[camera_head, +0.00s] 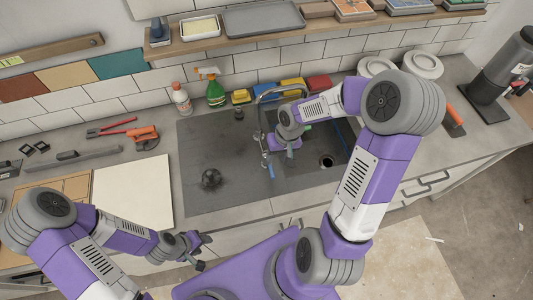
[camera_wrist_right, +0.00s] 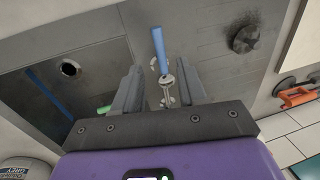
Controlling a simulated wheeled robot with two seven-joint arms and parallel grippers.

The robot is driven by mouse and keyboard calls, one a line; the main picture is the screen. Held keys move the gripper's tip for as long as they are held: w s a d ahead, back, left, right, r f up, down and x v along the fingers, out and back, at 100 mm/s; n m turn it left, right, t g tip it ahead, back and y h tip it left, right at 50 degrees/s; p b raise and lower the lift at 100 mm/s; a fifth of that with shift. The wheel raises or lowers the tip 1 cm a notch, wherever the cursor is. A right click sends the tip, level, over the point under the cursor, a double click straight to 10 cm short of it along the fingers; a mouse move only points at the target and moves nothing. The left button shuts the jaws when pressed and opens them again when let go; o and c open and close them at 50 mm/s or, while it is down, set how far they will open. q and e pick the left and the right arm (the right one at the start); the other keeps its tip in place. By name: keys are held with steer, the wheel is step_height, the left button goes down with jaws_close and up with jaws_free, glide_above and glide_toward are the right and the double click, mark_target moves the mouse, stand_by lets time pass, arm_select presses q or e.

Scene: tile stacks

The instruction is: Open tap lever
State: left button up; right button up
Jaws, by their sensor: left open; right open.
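The metal tap (camera_head: 260,112) with a curved spout stands at the dark sink in the head view. A blue-handled lever (camera_wrist_right: 160,45) with metal tap parts (camera_wrist_right: 169,88) below it shows in the right wrist view. My right gripper (camera_head: 271,151) is open over the sink beside the tap, and my arm hides part of the tap. In the right wrist view, the lever and metal parts appear between or just beyond the fingers (camera_wrist_right: 158,72); contact cannot be told. My left gripper (camera_head: 196,248) is open and empty in front of the counter, away from the tap.
The sink (camera_head: 205,145) has a drain (camera_head: 327,162) at right and a dark round plug (camera_head: 211,178) at left. A spray bottle (camera_head: 215,92) and several sponges stand behind it. A pale board (camera_head: 132,190) and orange-handled tool (camera_head: 143,133) lie left. A shelf (camera_head: 240,38) runs above.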

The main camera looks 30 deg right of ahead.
mark_target(272, 171)
steer(key=f, duration=0.3)
steer(key=a+f+b, duration=0.1)
steer(key=f, duration=0.2)
steer(key=shift+s+a, duration=0.1)
steer(key=shift+s, duration=0.05)
steer(key=shift+a+f, duration=0.1)
steer(key=shift+f, duration=0.45)
jaws_close()
